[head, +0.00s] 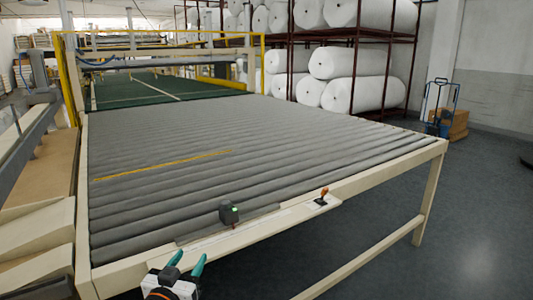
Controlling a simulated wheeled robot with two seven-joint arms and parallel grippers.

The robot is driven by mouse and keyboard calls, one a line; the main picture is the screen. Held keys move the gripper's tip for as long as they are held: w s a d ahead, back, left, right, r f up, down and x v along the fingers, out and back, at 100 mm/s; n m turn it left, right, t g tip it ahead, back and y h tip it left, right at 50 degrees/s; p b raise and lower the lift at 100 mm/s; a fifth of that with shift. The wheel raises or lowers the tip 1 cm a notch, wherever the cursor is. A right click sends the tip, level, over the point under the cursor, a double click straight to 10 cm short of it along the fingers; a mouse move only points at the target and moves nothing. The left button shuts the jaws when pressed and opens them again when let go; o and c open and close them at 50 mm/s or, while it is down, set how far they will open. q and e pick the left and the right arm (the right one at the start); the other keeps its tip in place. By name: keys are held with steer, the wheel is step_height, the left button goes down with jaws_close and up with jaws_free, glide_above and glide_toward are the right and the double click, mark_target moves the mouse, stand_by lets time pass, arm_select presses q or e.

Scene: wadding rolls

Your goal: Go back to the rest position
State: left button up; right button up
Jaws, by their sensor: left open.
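My left gripper (190,258) shows at the bottom edge, left of centre, with its two teal fingers apart and nothing between them. It is in front of the near rail of a long roller table (200,150). A small dark box with a green light (229,213) stands at the near edge of the rollers, to the right of and beyond the gripper. A small orange-topped handle on a dark base (322,196) stands further right on the cream rail. The gripper appears apart from both. My right gripper is not in view.
A yellow guard frame (262,62) and green belt (170,88) lie beyond the rollers. White wadding rolls (365,95) fill a dark red rack (417,62). A blue hand truck with boxes (445,115) stands at the right. The grey floor (475,215) at the right is clear.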

arm_select(q)
steer(key=s+a+f+g+y, duration=0.1)
steer(key=s+a+f+g, duration=0.2)
steer(key=f, duration=1)
steer(key=s+f+g+y, duration=0.15)
steer(key=s+f, duration=0.35)
steer(key=f, duration=0.9)
steer(key=s+a+f+g, duration=0.2)
steer(key=s+f+g, duration=0.25)
steer(key=f, duration=0.85)
steer(key=s+f+g, duration=0.4)
steer(key=s+f, duration=1.2)
steer(key=s, duration=0.4)
steer(key=s+f+g, duration=0.1)
steer(key=s+f, duration=0.1)
steer(key=s, duration=0.8)
steer(key=s+f+g, duration=0.2)
steer(key=s+f, duration=0.1)
steer(key=s, duration=0.7)
steer(key=shift+a+f+g+y, duration=0.25)
steer(key=shift+f+g+y, duration=0.1)
steer(key=shift+y, duration=0.1)
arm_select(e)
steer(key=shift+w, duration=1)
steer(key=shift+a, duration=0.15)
